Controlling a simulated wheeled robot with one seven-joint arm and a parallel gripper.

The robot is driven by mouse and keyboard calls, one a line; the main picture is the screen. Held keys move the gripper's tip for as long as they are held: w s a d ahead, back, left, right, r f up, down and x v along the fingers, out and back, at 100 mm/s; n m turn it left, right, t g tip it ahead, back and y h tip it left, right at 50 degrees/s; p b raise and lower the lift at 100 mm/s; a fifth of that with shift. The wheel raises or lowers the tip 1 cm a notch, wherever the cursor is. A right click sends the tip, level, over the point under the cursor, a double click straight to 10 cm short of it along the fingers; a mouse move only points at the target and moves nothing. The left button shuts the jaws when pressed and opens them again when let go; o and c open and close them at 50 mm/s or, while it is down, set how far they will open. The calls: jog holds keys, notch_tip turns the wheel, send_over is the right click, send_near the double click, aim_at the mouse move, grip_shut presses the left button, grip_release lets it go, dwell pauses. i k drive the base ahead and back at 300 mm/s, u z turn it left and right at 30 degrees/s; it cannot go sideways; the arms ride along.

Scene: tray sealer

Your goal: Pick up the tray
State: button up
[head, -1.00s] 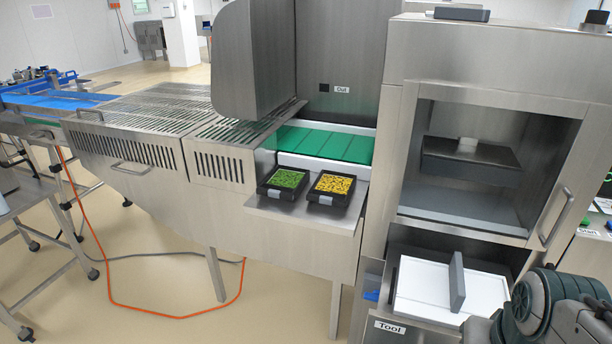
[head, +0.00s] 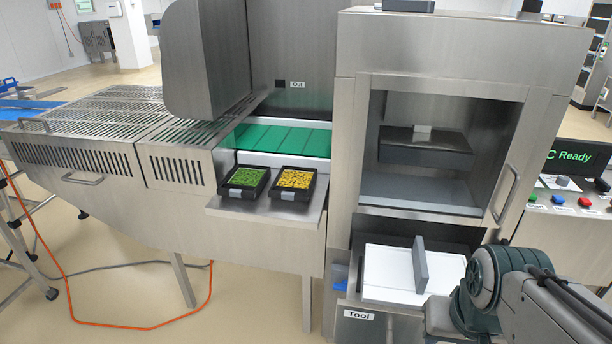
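Two black trays sit side by side on the steel shelf (head: 225,210) below the green belt. The left tray (head: 246,191) holds green contents, and the right tray (head: 291,193) holds yellow contents. I cannot tell which one the task means. Part of my arm shows at the lower right. My gripper is not visible in the head view, and nothing of mine touches either tray.
The green conveyor belt (head: 284,140) runs behind the trays. A steel chamber (head: 433,172) stands open to the right, with a tool drawer (head: 393,271) holding a white board below it. An orange cable (head: 116,325) lies on the floor. A control panel (head: 578,194) stands at far right.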

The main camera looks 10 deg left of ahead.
aim_at(292, 182)
jog(key=u, duration=1.85)
jog(key=i, duration=2.1)
jog(key=z, duration=3)
